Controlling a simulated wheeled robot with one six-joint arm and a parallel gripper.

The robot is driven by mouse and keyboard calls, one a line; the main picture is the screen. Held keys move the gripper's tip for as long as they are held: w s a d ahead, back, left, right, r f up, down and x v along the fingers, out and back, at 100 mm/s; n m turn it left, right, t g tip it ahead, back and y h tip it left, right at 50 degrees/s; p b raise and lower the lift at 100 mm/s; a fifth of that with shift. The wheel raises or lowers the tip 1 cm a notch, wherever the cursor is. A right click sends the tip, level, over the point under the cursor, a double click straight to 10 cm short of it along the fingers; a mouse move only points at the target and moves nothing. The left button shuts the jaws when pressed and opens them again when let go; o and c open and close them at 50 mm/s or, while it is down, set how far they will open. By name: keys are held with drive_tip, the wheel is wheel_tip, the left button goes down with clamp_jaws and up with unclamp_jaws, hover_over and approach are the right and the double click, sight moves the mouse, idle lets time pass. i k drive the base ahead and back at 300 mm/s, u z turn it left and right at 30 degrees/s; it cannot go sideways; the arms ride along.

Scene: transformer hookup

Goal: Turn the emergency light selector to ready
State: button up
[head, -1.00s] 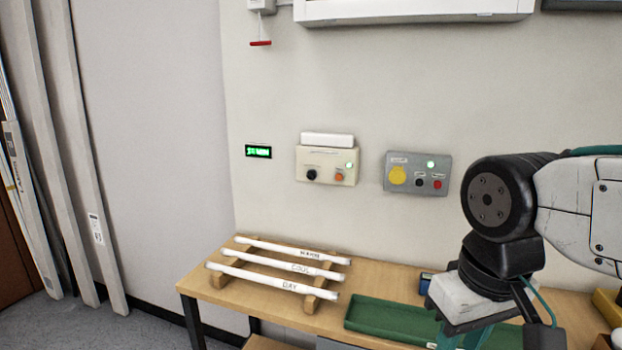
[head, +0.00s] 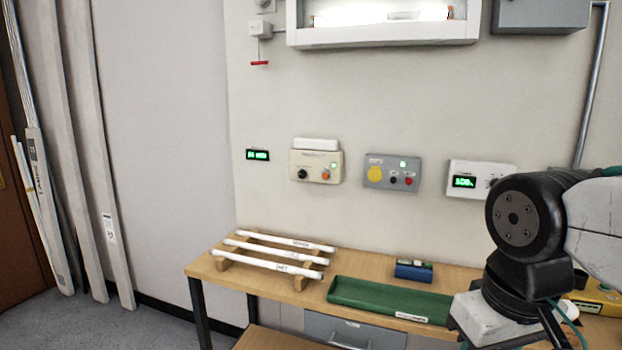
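A beige wall box (head: 316,158) with a black selector knob (head: 303,174), an orange button (head: 326,175) and a lit green lamp is on the wall left of centre. A white lamp housing (head: 316,144) sits on its top. It looks like the emergency light unit, but its lettering and knob position are too small to read. My gripper (head: 485,322) is at the lower right, in front of the bench and well apart from the box. Its fingertips are cut off by the bottom edge, so its opening is hidden.
A grey box (head: 391,186) with a yellow button and a white box (head: 480,166) with a green display hang to the right. The bench (head: 215,273) below carries a rack of white tubes (head: 280,265), a green tray (head: 385,298) and a blue box (head: 413,270).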

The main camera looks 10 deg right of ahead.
sight(302, 174)
drive_tip(key=z, duration=0.1)
drive_tip(key=i, duration=1.05)
drive_tip(key=u, duration=0.8)
